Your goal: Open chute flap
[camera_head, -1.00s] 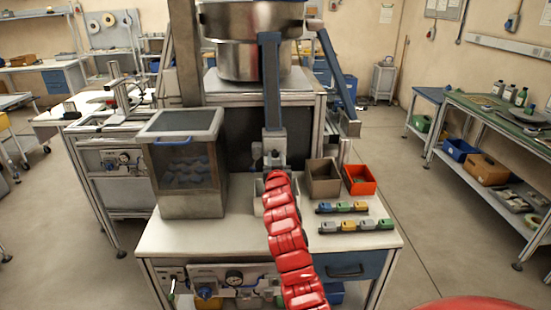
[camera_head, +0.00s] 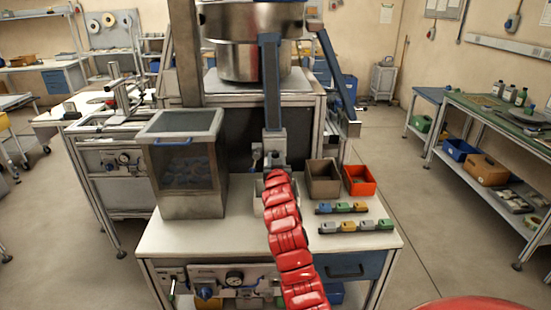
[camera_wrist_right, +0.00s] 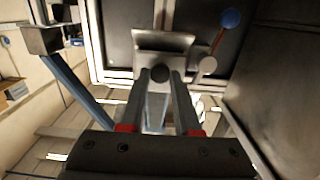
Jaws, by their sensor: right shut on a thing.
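The blue chute (camera_head: 271,85) comes down from the steel bowl and ends in a grey outlet (camera_head: 273,146) above the bench. My right gripper (camera_wrist_right: 160,82) reaches up to this outlet, with its red arm covering part of it in the head view. In the right wrist view, its two fingers close on a dark round knob (camera_wrist_right: 160,73) at the grey metal chute end (camera_wrist_right: 164,42). How far the flap stands open cannot be told. A lever with a blue ball (camera_wrist_right: 231,18) is just right of the outlet. My left gripper is not in view.
A clear-sided box (camera_head: 187,175) stands left of the arm. A brown bin (camera_head: 323,180) and an orange bin (camera_head: 360,180) stand right of it, behind rows of small coloured blocks (camera_head: 356,226). A pale container below the outlet is mostly hidden. The front left benchtop (camera_head: 200,236) is clear.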

